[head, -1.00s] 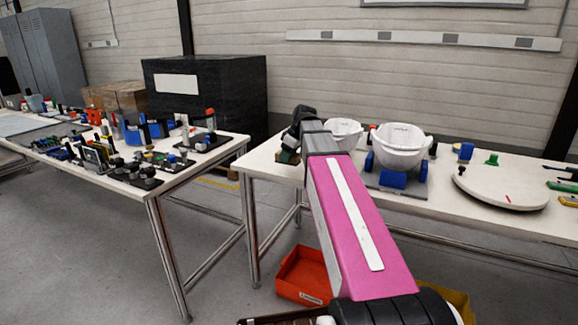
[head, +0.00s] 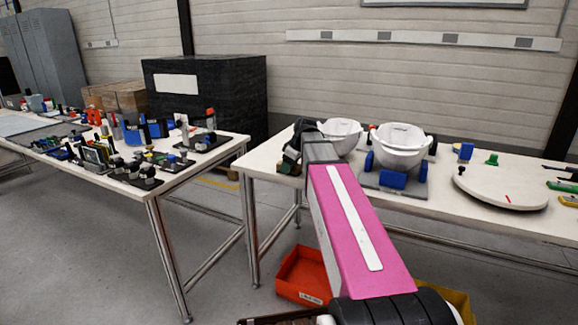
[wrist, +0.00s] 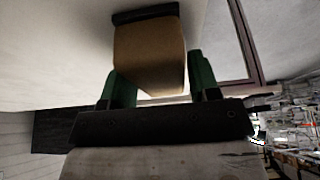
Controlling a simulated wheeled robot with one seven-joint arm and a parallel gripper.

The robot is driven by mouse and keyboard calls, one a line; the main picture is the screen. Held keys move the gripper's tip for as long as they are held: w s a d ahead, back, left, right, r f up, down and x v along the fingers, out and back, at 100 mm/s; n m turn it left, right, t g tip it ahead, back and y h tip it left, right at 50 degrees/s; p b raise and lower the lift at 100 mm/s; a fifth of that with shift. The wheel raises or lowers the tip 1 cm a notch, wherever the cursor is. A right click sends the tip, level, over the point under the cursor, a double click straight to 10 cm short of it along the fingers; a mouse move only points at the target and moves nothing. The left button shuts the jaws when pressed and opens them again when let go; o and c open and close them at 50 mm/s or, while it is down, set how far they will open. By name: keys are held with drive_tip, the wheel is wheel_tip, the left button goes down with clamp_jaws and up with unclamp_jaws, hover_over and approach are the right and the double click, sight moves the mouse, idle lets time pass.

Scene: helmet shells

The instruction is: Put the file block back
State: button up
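The file block (wrist: 150,55) is a tan block with a dark strip along its far end in the wrist view. It sits between the two green fingers of my gripper (wrist: 160,88), which appear to press on its sides. In the head view my gripper (head: 289,166) is at the left end of the right-hand table, low over its top. The block is too small and too covered there to make out clearly. A pale surface lies beyond the dark strip in the wrist view; I cannot tell whether the block touches it.
White helmet shells (head: 400,150) (head: 340,136) stand right of my gripper, the larger on a grey base with blue supports. A round white disc (head: 500,185) lies farther right. A crowded left table (head: 185,172) stands across a gap. An orange bin (head: 303,277) is below.

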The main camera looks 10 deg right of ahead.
drive_tip(key=shift+o, duration=0.9)
drive_tip(key=shift+r, duration=0.2)
drive_tip(key=v, duration=1.2)
